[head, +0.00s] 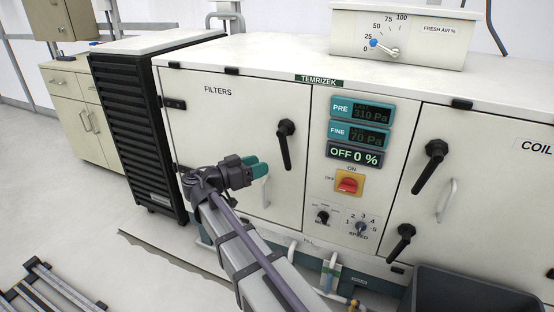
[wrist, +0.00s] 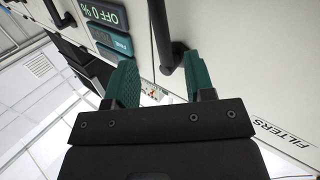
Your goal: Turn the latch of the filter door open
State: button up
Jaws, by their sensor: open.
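The filter door (head: 225,125), marked FILTERS, is a pale panel on the left of the cabinet and looks closed. Its latch (head: 286,150) is a black lever at the door's right side, hanging nearly straight down from its pivot. My gripper (head: 260,167) is in front of the door, just left of the latch's lower end, with green fingers apart and empty. In the wrist view the dark latch (wrist: 159,32) shows beyond and between the two green fingertips (wrist: 162,70). I cannot tell how far the tips are from it.
Right of the latch are the displays (head: 358,132) and a red-yellow switch (head: 347,184). The coil door has black latches (head: 430,165) and a pale handle (head: 446,200). A white handle (head: 266,190) is on the filter door by my gripper. A dark bin (head: 470,290) stands at lower right.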

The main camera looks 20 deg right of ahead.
aim_at(286, 156)
jog(key=d, duration=0.6)
jog(key=w+d, duration=0.1)
jog(key=d, duration=0.3)
jog(key=shift+d, duration=0.1)
jog(key=shift+c, duration=0.5)
grip_shut()
